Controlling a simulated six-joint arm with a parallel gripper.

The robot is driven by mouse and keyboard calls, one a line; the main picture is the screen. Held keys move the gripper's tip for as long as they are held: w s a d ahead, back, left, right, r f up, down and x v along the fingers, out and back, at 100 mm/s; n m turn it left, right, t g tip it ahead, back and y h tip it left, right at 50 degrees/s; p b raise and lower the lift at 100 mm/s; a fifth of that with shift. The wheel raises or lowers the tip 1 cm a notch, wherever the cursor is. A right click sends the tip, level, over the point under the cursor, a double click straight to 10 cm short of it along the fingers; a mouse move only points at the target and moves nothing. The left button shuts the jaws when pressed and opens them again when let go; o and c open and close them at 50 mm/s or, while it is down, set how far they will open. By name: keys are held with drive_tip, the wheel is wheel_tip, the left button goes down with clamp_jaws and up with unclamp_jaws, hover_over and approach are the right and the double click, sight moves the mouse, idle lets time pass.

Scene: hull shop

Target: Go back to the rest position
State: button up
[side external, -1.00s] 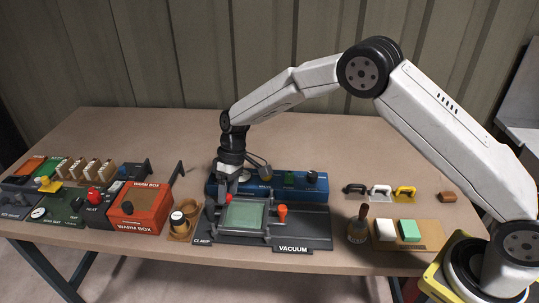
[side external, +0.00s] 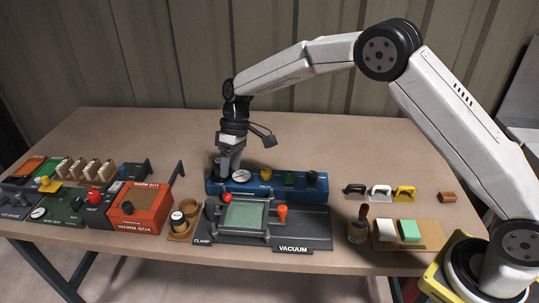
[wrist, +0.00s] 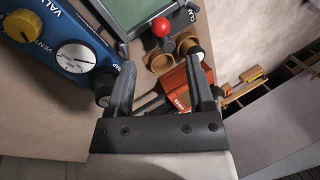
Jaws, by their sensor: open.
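My gripper (side external: 230,168) points down above the left end of the blue valve box (side external: 300,193), at the back of the vacuum station. In the wrist view my gripper (wrist: 165,70) has its two fingers spread with nothing held between them. The blue valve box (wrist: 40,30) shows at the upper left there, with a white dial and a yellow knob. I cannot tell from the side whether the fingertips touch the box.
The vacuum plate (side external: 318,222) with a red ball knob (side external: 227,198) and an orange handle lies in front. The orange warm box (side external: 139,208) stands left. Handled tools (side external: 380,191) and a block board (side external: 432,236) are right. The table's back (side external: 180,130) is clear.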

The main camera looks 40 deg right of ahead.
drive_tip(key=shift+d+r, duration=0.15)
drive_tip(key=shift+r, duration=0.2)
drive_tip(key=s+d+m+t+h, duration=0.1)
drive_tip(key=s+d+m+t, duration=0.1)
drive_tip(key=s+d, duration=0.5)
drive_tip(key=s+d+m+t+h, duration=0.2)
drive_tip(key=s+d, duration=0.6)
drive_tip(key=s, duration=1)
drive_tip(key=shift+r+m+h, duration=0.3)
drive_tip(key=shift+r+m, duration=0.05)
drive_tip(key=shift+m, duration=0.35)
